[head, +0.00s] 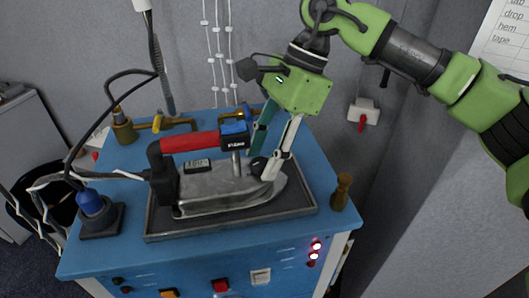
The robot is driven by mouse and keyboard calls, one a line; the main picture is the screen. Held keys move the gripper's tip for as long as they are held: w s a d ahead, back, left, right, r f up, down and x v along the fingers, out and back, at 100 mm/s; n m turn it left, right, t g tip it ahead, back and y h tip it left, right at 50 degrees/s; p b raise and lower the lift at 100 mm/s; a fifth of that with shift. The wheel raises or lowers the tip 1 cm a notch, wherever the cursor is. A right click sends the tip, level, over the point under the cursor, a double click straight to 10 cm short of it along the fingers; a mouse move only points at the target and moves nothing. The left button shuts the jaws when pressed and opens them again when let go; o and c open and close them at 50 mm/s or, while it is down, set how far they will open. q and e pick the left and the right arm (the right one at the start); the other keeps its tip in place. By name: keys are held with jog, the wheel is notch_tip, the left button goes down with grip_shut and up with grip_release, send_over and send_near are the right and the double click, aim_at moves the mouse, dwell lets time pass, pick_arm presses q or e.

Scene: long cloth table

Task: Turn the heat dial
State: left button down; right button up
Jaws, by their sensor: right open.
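A grey iron (215,185) with a red handle (190,141) lies flat in a dark tray (300,207) on a blue cabinet top. A small dark round knob (258,164), which looks like the heat dial, sits on top of the iron toward its tip, and a finger partly hides it. My right gripper (262,164) comes down from above with its fingers apart. One fingertip is behind the knob and the other in front and to its right. I cannot tell whether they touch it. My left gripper is out of view.
A wooden peg (341,192) stands right of the tray. A blue-capped fitting (93,207) with cables stands at the left. Brass pipe fittings (176,124) line the back. Red and dark buttons and lit red lamps are on the cabinet front.

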jog(key=v, duration=1.2)
